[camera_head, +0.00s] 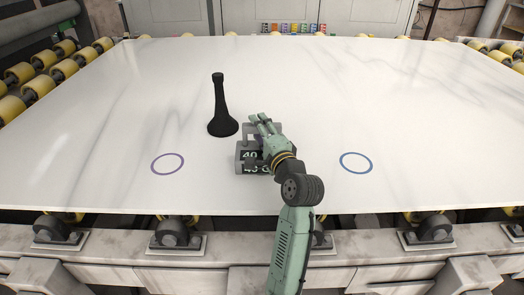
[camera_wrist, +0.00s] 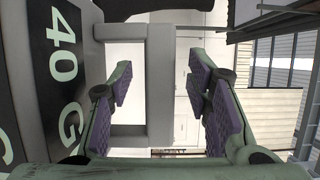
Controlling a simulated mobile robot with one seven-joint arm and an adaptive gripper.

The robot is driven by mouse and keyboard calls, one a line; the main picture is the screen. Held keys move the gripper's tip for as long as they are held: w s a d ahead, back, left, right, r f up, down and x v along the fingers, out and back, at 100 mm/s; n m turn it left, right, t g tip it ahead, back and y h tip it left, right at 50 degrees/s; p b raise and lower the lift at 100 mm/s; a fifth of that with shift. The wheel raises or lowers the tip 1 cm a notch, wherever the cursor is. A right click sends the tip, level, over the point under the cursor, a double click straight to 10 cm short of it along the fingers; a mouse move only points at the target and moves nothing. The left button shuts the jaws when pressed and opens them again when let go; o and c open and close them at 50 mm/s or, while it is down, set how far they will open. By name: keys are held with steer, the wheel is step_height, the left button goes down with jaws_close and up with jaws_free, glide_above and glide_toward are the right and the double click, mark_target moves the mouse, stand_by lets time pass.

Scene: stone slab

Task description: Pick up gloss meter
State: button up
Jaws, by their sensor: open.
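The gloss meter (camera_head: 244,169) is a grey block with a dark face, large white figures and a raised grey handle. It stands on the white slab near the middle of its front part. In the wrist view its dark face (camera_wrist: 62,60) fills the left side, with "40 G" readable. My gripper (camera_head: 262,121) is open at the meter's upper right. In the wrist view the handle's grey bar (camera_wrist: 160,85) appears between my two purple-padded fingers. The left finger shows against the handle's opening. I cannot tell whether either finger touches it.
The white slab (camera_head: 330,95) is mostly bare. A black flared object (camera_head: 221,112) stands upright just behind and left of the meter. A purple ring (camera_head: 167,163) is marked at left, a blue ring (camera_head: 356,163) at right. Yellow rollers (camera_head: 40,85) line the sides.

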steer(key=shift+c, duration=0.4)
jaws_close()
stand_by(0.7)
